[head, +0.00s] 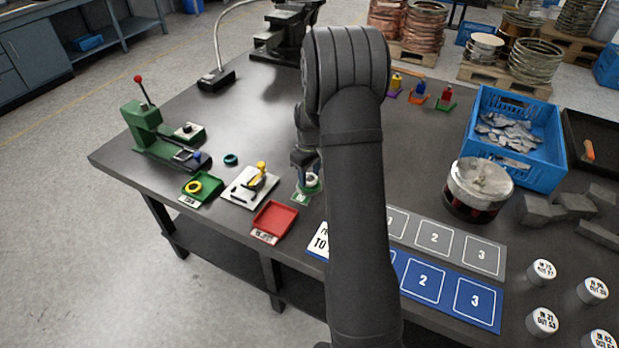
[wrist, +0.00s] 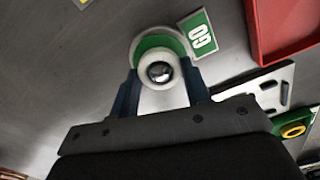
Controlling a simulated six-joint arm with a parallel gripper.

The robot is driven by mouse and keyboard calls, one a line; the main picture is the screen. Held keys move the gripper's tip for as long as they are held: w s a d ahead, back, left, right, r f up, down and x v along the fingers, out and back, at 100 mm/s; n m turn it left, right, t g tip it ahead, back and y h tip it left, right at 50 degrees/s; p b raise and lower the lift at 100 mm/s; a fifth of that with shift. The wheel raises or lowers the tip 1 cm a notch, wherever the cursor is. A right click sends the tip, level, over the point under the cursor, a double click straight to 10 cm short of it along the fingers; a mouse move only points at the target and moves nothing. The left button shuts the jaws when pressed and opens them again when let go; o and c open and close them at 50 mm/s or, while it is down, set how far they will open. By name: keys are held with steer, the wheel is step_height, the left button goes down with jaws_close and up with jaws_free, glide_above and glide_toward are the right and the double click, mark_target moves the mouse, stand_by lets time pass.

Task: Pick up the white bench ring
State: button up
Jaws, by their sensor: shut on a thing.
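The white bench ring (wrist: 143,69) is between the blue fingertips of my gripper (wrist: 162,82) in the wrist view. My gripper is shut on it. A shiny round metal top (wrist: 159,72) shows inside the ring's opening. A round green base with a pale rim (wrist: 150,41) lies just beyond it, beside a green label (wrist: 200,34). In the head view the white ring (head: 312,181) shows at my gripper (head: 305,172), low over the small green stand near the table's front. I cannot tell whether the ring is clear of the post.
A red tray (head: 274,220) and a white fixture plate (head: 238,190) stand to the left. A green tray with a yellow ring (head: 193,186) and a teal ring (head: 231,160) are farther left. Numbered mats (head: 433,238), a metal-topped drum (head: 480,180) and a blue crate (head: 547,176) stand right.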

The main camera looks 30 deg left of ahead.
step_height(320, 180, up, 3)
steer(key=shift+d+r, duration=0.1)
steer(key=d+r, duration=0.9)
steer(key=d, duration=0.2)
steer(key=shift+w+d+r, duration=0.2)
steer(key=shift+w+d, duration=0.05)
steer(key=shift+w, duration=0.05)
steer(key=s+a+f+n, duration=0.2)
steer(key=s+a+n, duration=0.1)
steer(key=a, duration=0.7)
steer(key=s+a+f+n, duration=0.2)
steer(key=a+n, duration=0.1)
steer(key=a, duration=0.8)
steer(key=s+a+f+n, duration=0.1)
steer(key=s+a+n, duration=0.2)
steer(key=a, duration=0.7)
steer(key=shift+s+a+f+n, duration=0.55)
steer(key=shift+s+a+f, duration=0.55)
steer(key=shift+a, duration=0.3)
steer(key=shift+s+a+f+n, duration=0.5)
steer(key=shift+s+a+f, duration=0.65)
steer(key=shift+a, duration=0.2)
steer(key=shift+s+a+f+n, duration=0.55)
steer(key=shift+s+a+f, duration=0.55)
steer(key=shift+a, duration=0.3)
steer(key=shift+f, duration=0.4)
